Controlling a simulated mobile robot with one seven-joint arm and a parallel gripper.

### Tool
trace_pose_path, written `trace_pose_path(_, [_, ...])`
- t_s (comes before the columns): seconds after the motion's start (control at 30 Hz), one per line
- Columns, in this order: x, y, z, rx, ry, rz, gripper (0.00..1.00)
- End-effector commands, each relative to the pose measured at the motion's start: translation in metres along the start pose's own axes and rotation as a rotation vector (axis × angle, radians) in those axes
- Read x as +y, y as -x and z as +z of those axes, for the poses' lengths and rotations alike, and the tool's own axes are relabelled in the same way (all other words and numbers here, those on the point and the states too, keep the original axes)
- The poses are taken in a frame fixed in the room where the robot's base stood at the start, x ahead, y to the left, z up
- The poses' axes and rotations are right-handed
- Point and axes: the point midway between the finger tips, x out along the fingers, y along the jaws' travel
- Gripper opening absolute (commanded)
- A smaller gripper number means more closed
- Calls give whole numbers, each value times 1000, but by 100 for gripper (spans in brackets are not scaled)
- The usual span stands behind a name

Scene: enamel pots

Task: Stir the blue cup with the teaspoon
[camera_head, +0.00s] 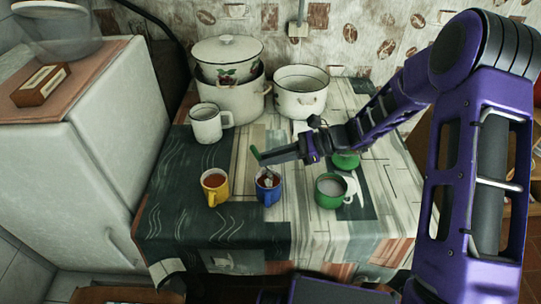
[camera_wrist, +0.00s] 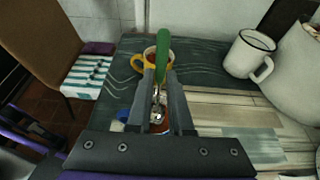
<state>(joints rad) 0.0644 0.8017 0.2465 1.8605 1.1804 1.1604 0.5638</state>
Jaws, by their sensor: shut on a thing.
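The blue cup (camera_head: 267,190) stands upright on the table, with brownish contents. The teaspoon has a green handle (camera_head: 256,154) and a metal lower part. My gripper (camera_head: 266,157) is shut on the teaspoon just above the blue cup. The metal end reaches down into the cup's mouth; how deep it sits is hard to tell. In the wrist view, the green handle of the teaspoon (camera_wrist: 158,50) rises between my gripper's fingers (camera_wrist: 160,84). There, most of the blue cup (camera_wrist: 121,116) is hidden behind my fingers.
A yellow cup (camera_head: 215,187) stands close left of the blue cup. A green cup (camera_head: 331,190) is to its right. A white mug (camera_head: 207,123), a lidded pot (camera_head: 230,99) and an open pot (camera_head: 300,96) stand behind. The table front (camera_head: 235,232) is clear.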

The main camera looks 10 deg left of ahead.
Motion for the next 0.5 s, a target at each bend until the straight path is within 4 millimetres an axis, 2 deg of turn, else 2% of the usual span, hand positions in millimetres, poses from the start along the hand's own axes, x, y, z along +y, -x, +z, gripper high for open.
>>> trace_pose_path(0.03, [0,-3,-7,0,0,0,0])
trace_pose_path(0.5, [0,-16,-42,-1,-2,0,0])
